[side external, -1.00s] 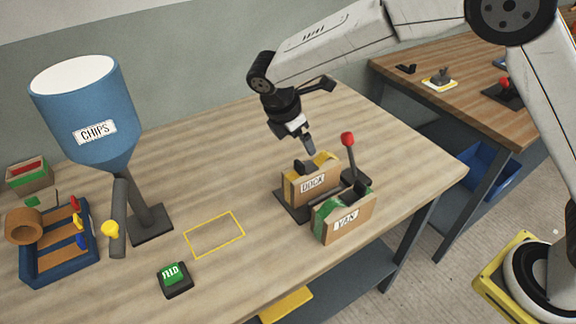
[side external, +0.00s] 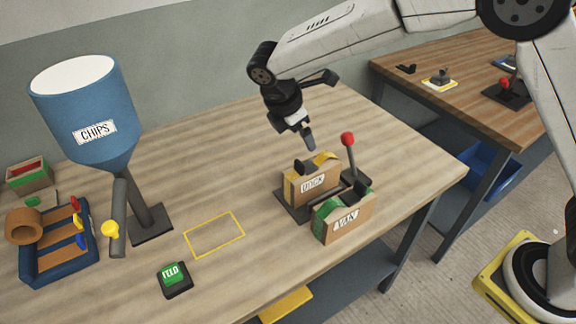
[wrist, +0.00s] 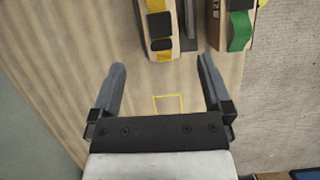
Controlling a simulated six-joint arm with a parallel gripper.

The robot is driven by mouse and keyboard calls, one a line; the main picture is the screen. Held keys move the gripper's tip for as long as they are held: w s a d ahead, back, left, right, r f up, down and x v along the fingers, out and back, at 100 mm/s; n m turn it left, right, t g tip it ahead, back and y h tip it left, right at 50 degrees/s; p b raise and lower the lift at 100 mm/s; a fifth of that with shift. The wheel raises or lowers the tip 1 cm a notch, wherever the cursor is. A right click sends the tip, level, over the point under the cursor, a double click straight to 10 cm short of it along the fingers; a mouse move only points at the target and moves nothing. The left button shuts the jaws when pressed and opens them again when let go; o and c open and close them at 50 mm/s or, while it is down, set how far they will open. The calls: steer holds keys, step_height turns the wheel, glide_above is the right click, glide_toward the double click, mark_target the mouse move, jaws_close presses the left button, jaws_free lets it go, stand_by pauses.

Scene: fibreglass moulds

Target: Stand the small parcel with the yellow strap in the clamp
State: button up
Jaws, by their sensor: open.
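A brown parcel with a yellow strap (side external: 326,159) and a DOCK label stands upright on the dark base of the clamp (side external: 288,208), with dark pads against it; how firmly they hold it I cannot tell. The clamp's red-knobbed lever (side external: 348,140) rises behind it. My gripper (side external: 309,143) is above this parcel, apart from it. In the wrist view my gripper (wrist: 162,63) has its fingers wide apart with nothing between them, and the yellow-strapped parcel (wrist: 142,25) lies beyond the fingertips. The parcel's underside is hidden.
A brown parcel with a green strap and VAN label (side external: 345,228) stands at the front right of the clamp. A yellow outline (side external: 187,235) on the table is empty. A green button (side external: 174,273), a blue CHIPS hopper (side external: 85,115) and a blue rack (side external: 35,270) are left.

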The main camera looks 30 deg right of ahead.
steer(key=s+d+f+m+t+y, duration=0.1)
steer(key=s+d+m+y, duration=0.1)
steer(key=s+d+m, duration=0.5)
steer(key=s+d+f+m+t+y, duration=0.1)
steer(key=s+d+f+m+y, duration=0.1)
steer(key=s+d+m, duration=0.5)
steer(key=s+m, duration=0.3)
steer(key=s, duration=0.2)
steer(key=shift+s+d+f+m+t, duration=0.2)
steer(key=shift+d+m+t, duration=0.05)
steer(key=shift+m+t, duration=0.05)
